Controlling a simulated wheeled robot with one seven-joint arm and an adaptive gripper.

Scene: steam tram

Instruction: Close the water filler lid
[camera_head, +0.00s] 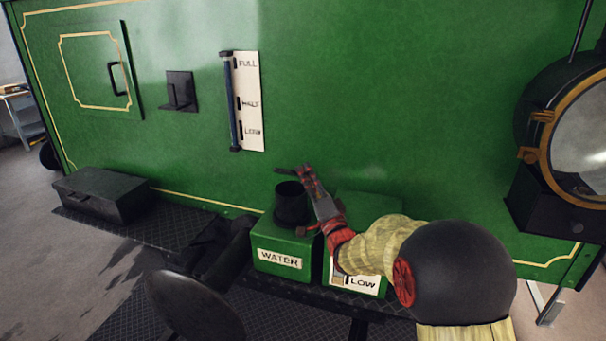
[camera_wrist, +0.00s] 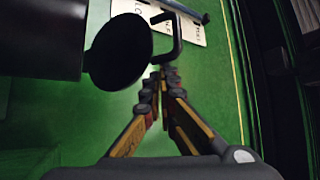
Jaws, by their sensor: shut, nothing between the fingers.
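The water filler neck (camera_head: 292,205) is a black cylinder on top of a green box labelled WATER (camera_head: 279,259). The filler lid (camera_wrist: 118,52) is a black round disc with a bent bar handle (camera_wrist: 171,36), raised off the neck, which shows at the upper left of the wrist view (camera_wrist: 40,38). In the head view the lid seems to be the thin dark piece (camera_head: 287,171) just above the neck. My gripper (camera_head: 307,170) is shut and empty beside it. In the wrist view the fingertips (camera_wrist: 161,74) are close to the handle; contact cannot be told.
A level gauge (camera_head: 249,102) is on the green wall behind. A round lamp (camera_head: 575,125) is at the far right. A black chest (camera_head: 103,193) sits on the running board at left.

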